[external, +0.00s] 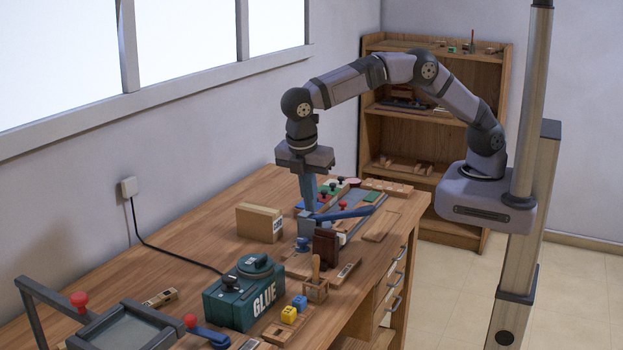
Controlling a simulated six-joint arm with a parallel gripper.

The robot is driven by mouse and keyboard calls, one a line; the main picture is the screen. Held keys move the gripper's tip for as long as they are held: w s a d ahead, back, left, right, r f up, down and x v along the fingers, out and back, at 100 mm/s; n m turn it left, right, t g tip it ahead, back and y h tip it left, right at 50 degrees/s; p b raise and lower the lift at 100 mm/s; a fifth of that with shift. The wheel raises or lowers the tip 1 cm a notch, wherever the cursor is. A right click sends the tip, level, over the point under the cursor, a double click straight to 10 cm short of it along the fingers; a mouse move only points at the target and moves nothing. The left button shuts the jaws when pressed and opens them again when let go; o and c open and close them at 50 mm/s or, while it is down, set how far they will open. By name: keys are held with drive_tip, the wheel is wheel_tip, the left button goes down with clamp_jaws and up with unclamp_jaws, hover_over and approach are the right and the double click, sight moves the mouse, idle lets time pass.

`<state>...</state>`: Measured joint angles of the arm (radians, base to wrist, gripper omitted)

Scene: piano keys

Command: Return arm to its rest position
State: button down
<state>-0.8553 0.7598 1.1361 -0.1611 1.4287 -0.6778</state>
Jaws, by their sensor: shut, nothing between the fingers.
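My arm (400,68) rises from its mount at the right and arches over the wooden workbench (200,243). My gripper (309,205) points straight down above the middle to far part of the bench. Its fingers are together, with nothing seen between them. The fingertips are close above or beside a blue lever (345,214) and a dark brown block (326,246). From this view I cannot tell whether they touch anything. No piano keys can be made out clearly.
A green glue box (244,294), a wooden block (259,222) and yellow and blue cubes (289,314) stand on the bench. Coloured pieces lie around my gripper. A framed tray (128,328) is at the near left. A shelf (432,130) stands behind. Space above the bench is clear.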

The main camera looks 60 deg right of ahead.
drive_tip(key=shift+r, duration=0.15)
idle(0.5)
wheel_tip(320, 180, down, 7)
drive_tip(key=a+m+y, duration=0.1)
drive_tip(key=a+m, duration=0.1)
drive_tip(key=m, duration=0.3)
drive_tip(key=s+d+f+m, duration=0.3)
drive_tip(key=s+d+f, duration=0.2)
drive_tip(key=s+d, duration=0.3)
drive_tip(key=s+d+r+m+g+y, duration=0.1)
drive_tip(key=s+d+r+m, duration=0.2)
drive_tip(key=d, duration=0.8)
drive_tip(key=s+d+r+m+g, duration=0.1)
drive_tip(key=s+d+m, duration=0.3)
drive_tip(key=d, duration=0.7)
drive_tip(key=w+d+r+m+t, duration=0.2)
drive_tip(key=d+r+m, duration=0.1)
drive_tip(key=d, duration=0.3)
drive_tip(key=shift+w+r+y, duration=0.15)
drive_tip(key=shift+r+y, duration=0.15)
drive_tip(key=shift+y, duration=0.1)
